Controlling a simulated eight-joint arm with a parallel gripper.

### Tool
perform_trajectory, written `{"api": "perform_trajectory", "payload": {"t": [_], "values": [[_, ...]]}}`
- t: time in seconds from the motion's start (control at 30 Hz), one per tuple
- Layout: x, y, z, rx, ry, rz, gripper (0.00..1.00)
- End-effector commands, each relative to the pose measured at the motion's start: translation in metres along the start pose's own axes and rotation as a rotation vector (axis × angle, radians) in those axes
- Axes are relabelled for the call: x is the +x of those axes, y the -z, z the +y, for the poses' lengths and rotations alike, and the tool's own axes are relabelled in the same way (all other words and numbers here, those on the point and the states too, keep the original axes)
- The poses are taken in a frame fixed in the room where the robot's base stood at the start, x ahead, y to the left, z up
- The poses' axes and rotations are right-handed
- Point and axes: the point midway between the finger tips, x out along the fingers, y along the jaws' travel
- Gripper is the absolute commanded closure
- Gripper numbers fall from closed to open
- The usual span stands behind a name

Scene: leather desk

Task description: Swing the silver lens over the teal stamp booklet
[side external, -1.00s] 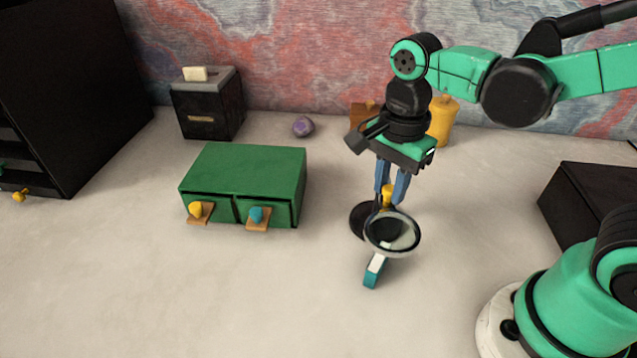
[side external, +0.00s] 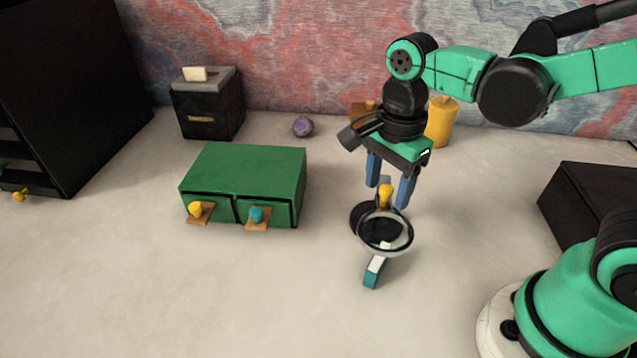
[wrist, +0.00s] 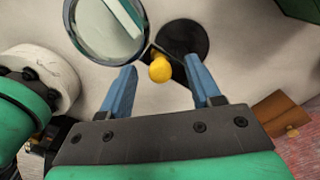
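The silver-rimmed lens (side external: 386,247) stands out from a round black base (side external: 362,214) with a yellow knob (side external: 386,195). In the side view the lens overlaps part of the teal stamp booklet (side external: 371,280), whose lower end shows below the rim. In the wrist view the teal and white booklet (wrist: 126,15) shows through the lens glass (wrist: 98,45). My gripper (side external: 389,195) is open, its blue fingers apart on either side of the yellow knob, not touching it. The knob also sits between the fingertips in the wrist view (wrist: 160,69).
A green two-drawer box (side external: 247,177) stands to the left. A black slotted box (side external: 208,105), a purple stone (side external: 302,126) and a yellow container (side external: 442,122) stand at the back. A dark box (side external: 585,205) is at right. The front left desk is clear.

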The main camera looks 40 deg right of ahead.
Motion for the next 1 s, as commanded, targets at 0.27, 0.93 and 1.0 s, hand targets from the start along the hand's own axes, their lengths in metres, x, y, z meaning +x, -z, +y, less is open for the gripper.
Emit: {"api": "perform_trajectory", "payload": {"t": [0.27,0.93,1.0], "values": [[-0.004,0.0,0.0,0.0,0.0,0.0,0.43],[-0.056,0.0,0.0,0.0,0.0,0.0,0.43],[-0.056,0.0,0.0,0.0,0.0,0.0,0.43]]}}
